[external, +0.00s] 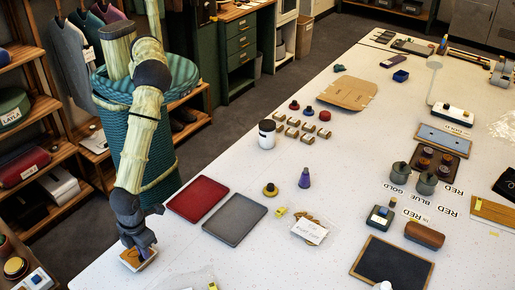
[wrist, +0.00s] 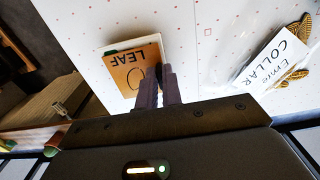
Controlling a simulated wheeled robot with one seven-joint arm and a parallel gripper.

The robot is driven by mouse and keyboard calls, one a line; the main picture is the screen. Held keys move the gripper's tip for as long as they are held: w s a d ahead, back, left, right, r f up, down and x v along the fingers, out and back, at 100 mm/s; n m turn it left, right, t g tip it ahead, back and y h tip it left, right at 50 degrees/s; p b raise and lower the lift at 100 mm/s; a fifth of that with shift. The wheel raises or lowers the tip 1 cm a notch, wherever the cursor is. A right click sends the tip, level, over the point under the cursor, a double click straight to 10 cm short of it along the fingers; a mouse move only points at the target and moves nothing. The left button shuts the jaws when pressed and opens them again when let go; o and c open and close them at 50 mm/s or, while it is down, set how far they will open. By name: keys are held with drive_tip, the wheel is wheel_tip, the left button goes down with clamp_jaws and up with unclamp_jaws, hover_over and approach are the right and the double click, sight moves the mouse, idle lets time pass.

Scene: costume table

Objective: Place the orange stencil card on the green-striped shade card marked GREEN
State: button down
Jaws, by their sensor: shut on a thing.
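The orange stencil card (wrist: 128,72), printed LEAF with a dark outline, is at my fingertips in the wrist view. My gripper (wrist: 157,72) is shut on its edge. A pale card with a green strip (wrist: 118,46) shows from under the orange card at its far and left edges. Most of this lower card is covered, and no GREEN word is readable. Whether the two cards touch is hard to tell. In the external view my gripper (external: 139,246) is low at the near left table edge, over the orange card (external: 142,264).
A red tray (external: 198,198) and a grey tray (external: 235,219) lie to the right of my gripper. A bagged COLLAR label (external: 309,231) lies farther right. Labels reading RED, BLUE and GOLD lie near dark pots (external: 399,173). The table edge is close on my left.

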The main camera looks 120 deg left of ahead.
drive_tip(key=shift+f, duration=0.15)
drive_tip(key=c, duration=1.6)
unclamp_jaws()
drive_tip(key=shift+o, duration=0.2)
drive_tip(key=shift+r, duration=0.45)
wheel_tip(320, 180, up, 11)
drive_tip(key=b, duration=0.4)
drive_tip(key=shift+r+b, duration=0.2)
drive_tip(key=shift+b, duration=0.15)
